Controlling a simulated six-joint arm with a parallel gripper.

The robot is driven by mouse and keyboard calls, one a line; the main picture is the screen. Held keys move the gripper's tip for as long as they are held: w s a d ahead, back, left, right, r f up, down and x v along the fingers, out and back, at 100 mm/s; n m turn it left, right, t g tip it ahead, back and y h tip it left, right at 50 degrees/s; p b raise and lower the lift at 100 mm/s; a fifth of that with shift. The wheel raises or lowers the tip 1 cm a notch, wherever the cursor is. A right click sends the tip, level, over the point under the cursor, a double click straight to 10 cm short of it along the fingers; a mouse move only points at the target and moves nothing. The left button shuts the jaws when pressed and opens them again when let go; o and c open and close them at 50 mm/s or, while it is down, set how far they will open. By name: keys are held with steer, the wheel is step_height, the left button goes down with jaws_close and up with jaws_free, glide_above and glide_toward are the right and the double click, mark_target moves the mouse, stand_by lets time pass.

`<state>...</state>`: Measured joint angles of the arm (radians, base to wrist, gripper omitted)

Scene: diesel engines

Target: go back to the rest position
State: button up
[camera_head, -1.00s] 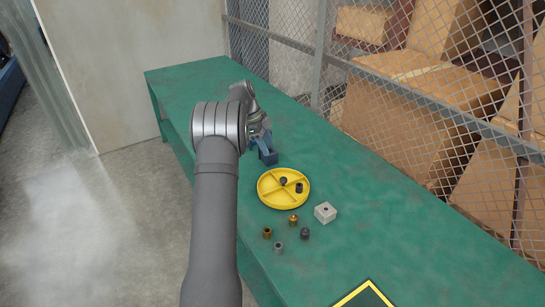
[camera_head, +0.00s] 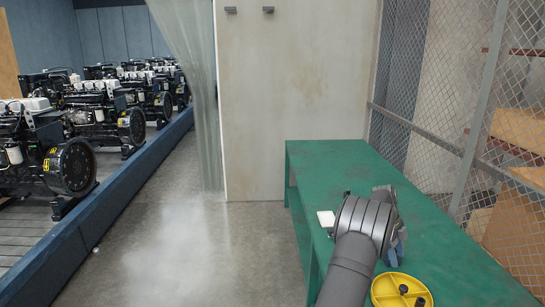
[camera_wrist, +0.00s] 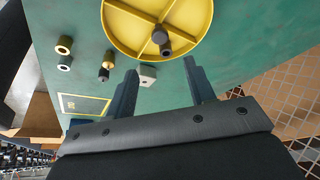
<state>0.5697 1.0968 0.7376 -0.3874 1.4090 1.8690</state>
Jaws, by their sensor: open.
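My gripper (camera_wrist: 160,66) is open, with its two dark fingers spread and nothing between them. In the wrist view, a yellow divided tray (camera_wrist: 128,32) lies beyond the fingertips with two dark pieces (camera_wrist: 160,35) in it. A pale block (camera_wrist: 147,75) shows between the fingers but appears to lie on the table below. In the head view, my wrist covers most of the gripper, which is over the green table (camera_head: 330,160), beyond the yellow tray (camera_head: 380,291) at the bottom edge.
Brass and grey parts (camera_wrist: 64,45) stand beside the tray in the wrist view, near a yellow-outlined square (camera_wrist: 85,105). A wire-mesh fence (camera_head: 440,120) runs along the table's right side. A pale wall panel (camera_head: 290,100) stands behind. Black engines (camera_head: 75,165) line the left.

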mark_target(404, 286)
steer(key=x, duration=1.1)
steer(key=shift+f, duration=0.25)
steer(key=shift+r, duration=0.1)
steer(key=v, duration=1.7)
steer(key=x, duration=1.7)
steer(key=shift+s+d+f, duration=0.1)
steer(key=shift+s+f, duration=0.05)
steer(key=shift+f, duration=0.15)
steer(key=shift+r+n+t+h, duration=0.25)
steer(key=shift+n+t+h, duration=0.05)
steer(key=shift+n, duration=0.7)
steer(key=n+t, duration=0.1)
steer(key=n, duration=0.2)
steer(key=n+t, duration=0.1)
steer(key=n, duration=0.2)
steer(key=shift+s+h, duration=0.15)
steer(key=shift+h, duration=0.15)
steer(key=shift+n, duration=0.3)
